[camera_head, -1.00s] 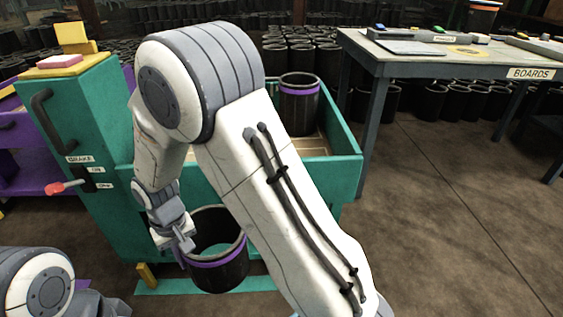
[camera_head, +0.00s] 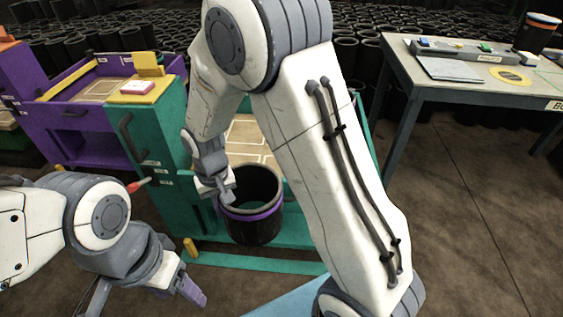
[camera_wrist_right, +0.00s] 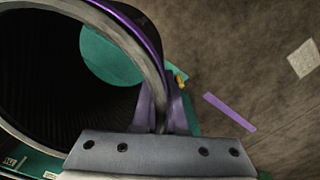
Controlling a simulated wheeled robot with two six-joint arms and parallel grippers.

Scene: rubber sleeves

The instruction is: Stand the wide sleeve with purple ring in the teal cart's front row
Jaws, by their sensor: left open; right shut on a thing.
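The wide black sleeve with a purple ring (camera_head: 254,226) hangs upright, open end up, in front of the teal cart (camera_head: 160,128). My right gripper (camera_head: 226,193) is shut on the sleeve's rim at its left side. In the right wrist view, the rim of the sleeve (camera_wrist_right: 128,45) runs between the fingers of the gripper (camera_wrist_right: 160,115), and its dark inside fills the left. The cart's tray (camera_head: 250,140) shows beige floor panels; much of it is hidden behind my right arm. My left gripper (camera_head: 150,293) is open and empty at the lower left, apart from the sleeve.
A purple cart (camera_head: 75,135) stands left of the teal one. A red-tipped brake lever (camera_head: 138,184) sticks out from the teal cart's end. A worktable (camera_head: 440,90) stands at the right. Many black sleeves fill the back. Open floor (camera_head: 475,210) lies at right.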

